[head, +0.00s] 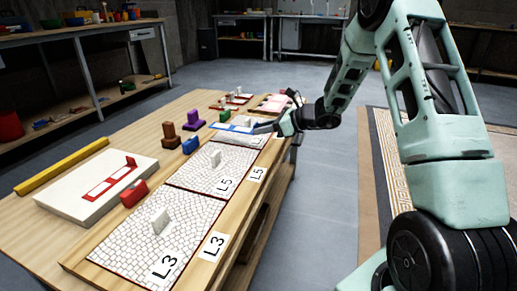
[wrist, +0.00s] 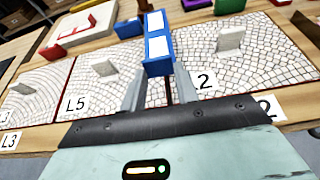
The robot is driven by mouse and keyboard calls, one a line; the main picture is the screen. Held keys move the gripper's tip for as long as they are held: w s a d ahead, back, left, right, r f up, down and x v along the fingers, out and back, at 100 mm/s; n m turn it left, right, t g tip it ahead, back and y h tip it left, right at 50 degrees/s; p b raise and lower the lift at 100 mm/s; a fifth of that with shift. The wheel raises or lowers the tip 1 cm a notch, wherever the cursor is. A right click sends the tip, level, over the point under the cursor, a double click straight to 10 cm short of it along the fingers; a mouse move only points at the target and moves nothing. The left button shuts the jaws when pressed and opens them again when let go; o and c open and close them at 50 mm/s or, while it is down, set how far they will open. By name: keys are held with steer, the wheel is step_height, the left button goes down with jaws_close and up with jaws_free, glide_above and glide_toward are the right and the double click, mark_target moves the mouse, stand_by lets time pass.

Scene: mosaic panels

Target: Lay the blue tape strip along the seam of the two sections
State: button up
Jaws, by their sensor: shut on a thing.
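The blue tape strip (wrist: 157,47) has white windows and is held at its near end by my gripper (wrist: 159,84). In the wrist view it points away from me, over the far part of the seam (wrist: 169,92) between the L5 section (wrist: 112,88) and the L2 section (wrist: 208,60). Its height above them cannot be told. In the head view the strip (head: 235,127) lies in front of my gripper (head: 263,128), across the far sections. The L5 section (head: 198,172) and the L3 section (head: 140,245) are stone-patterned, each with a grey upright tab.
A red strip (head: 96,197) lies on a white slab (head: 60,191). A red block (head: 133,193), a blue block (head: 190,146), a brown block (head: 170,140) and a purple block (head: 194,122) stand behind the sections. A yellow bar (head: 62,166) lies at the left.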

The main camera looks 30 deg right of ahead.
mark_target(264, 150)
steer(key=shift+f+b, duration=0.85)
steer(key=shift+f, duration=1.85)
steer(key=shift+f, duration=0.1)
steer(key=shift+f+b, duration=0.35)
steer(key=shift+f, duration=0.05)
steer(key=o, duration=0.9)
steer(key=shift+r, duration=0.1)
